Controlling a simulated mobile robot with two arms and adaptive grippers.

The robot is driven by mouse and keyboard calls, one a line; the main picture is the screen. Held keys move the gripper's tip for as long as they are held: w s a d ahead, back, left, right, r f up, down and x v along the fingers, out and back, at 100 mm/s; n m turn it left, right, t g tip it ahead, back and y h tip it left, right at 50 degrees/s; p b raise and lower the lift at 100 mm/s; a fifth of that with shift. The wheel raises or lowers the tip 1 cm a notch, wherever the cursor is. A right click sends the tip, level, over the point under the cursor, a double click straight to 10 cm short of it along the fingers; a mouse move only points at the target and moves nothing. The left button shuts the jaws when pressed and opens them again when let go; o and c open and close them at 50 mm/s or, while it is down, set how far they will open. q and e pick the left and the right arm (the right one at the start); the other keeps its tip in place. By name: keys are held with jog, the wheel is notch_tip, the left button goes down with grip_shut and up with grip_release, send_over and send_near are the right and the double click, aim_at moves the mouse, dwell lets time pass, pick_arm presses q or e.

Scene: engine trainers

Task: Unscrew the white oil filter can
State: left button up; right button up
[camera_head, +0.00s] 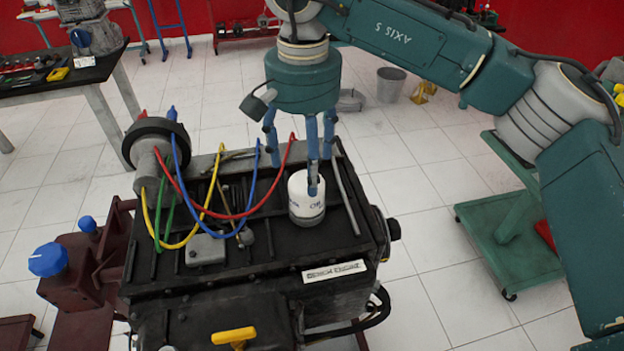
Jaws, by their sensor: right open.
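The white oil filter can (304,201) stands upright on top of the black engine block (262,269), right of its middle. It has dark lettering and a dark band at its base. My right gripper (307,172) comes down from above, over and around the top of the can. Its blue fingers are spread, with one in front of the can and others behind or to the left. I cannot tell whether any finger touches the can. My left gripper does not show.
Red, blue, yellow and green cables loop from a grey distributor (150,151) on the engine's left. A maroon stand (80,270) with blue knobs holds the engine. A workbench (75,75) with tools is at the back left, a green cart (505,217) at right. Tiled floor lies between.

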aim_at(306, 178)
notch_tip(306, 178, down, 6)
jog(key=shift+d+r+p, duration=0.1)
jog(key=shift+r+p, duration=0.05)
jog(key=shift+p, duration=0.75)
jog(key=shift+f, duration=0.75)
